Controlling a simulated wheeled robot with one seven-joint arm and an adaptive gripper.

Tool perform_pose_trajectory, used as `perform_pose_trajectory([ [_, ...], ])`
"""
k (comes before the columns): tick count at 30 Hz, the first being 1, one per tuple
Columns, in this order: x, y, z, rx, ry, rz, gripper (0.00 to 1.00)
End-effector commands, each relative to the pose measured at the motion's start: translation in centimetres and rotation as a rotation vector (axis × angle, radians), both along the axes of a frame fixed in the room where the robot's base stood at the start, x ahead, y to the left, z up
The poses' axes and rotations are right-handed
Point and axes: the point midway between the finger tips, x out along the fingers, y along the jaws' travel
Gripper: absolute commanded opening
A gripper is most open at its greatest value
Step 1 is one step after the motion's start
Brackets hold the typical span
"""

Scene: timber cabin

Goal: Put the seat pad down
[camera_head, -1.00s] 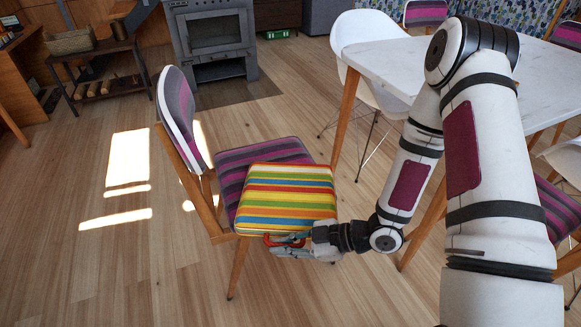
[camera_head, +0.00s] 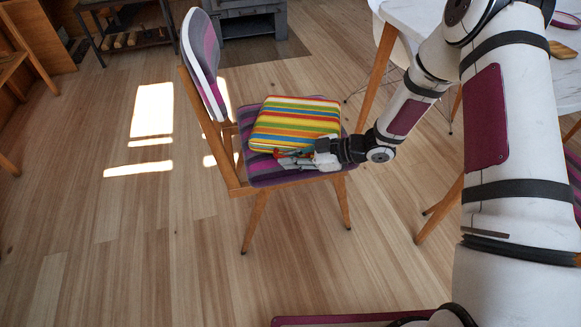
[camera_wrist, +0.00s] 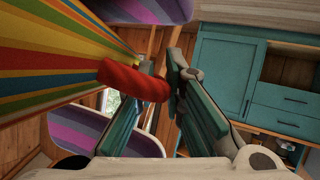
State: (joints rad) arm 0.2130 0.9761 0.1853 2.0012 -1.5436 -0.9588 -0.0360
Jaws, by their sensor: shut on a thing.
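The seat pad (camera_head: 296,122) is a square cushion with yellow, red, green, blue and white stripes. In the head view it is over the purple-and-grey striped seat (camera_head: 263,172) of a wooden chair, toward the far side; whether it rests fully on the seat is unclear. My gripper (camera_head: 284,157) is at the pad's near edge, low over the seat. In the wrist view the pad (camera_wrist: 50,50) fills the upper left, and my gripper (camera_wrist: 165,75) is shut on its red loop (camera_wrist: 135,82). The pad's underside is hidden.
The chair's backrest (camera_head: 203,62) rises left of the pad. A white table (camera_head: 430,20) and a white chair stand at the upper right. A stove (camera_head: 240,18) and a low shelf (camera_head: 125,38) are at the back. The floor left of the chair is clear.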

Motion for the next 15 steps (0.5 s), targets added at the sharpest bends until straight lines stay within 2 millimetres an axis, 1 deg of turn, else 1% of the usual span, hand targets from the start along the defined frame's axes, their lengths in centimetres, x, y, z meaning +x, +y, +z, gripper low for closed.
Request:
perform_pose_trajectory([
  [2, 0.8, 0.2, -0.1, 0.0, -0.004, 0.001, 0.0],
  [3, 0.6, 0.1, -0.9, 0.001, 0.0, 0.0, 0.0],
  [6, 0.5, 0.1, -2.6, 0.001, 0.0, 0.0, 0.0],
  [9, 0.5, 0.1, -3.6, 0.0, 0.0, 0.0, 0.0],
  [15, 0.6, 0.1, -3.5, 0.0, -0.001, 0.0, 0.0],
])
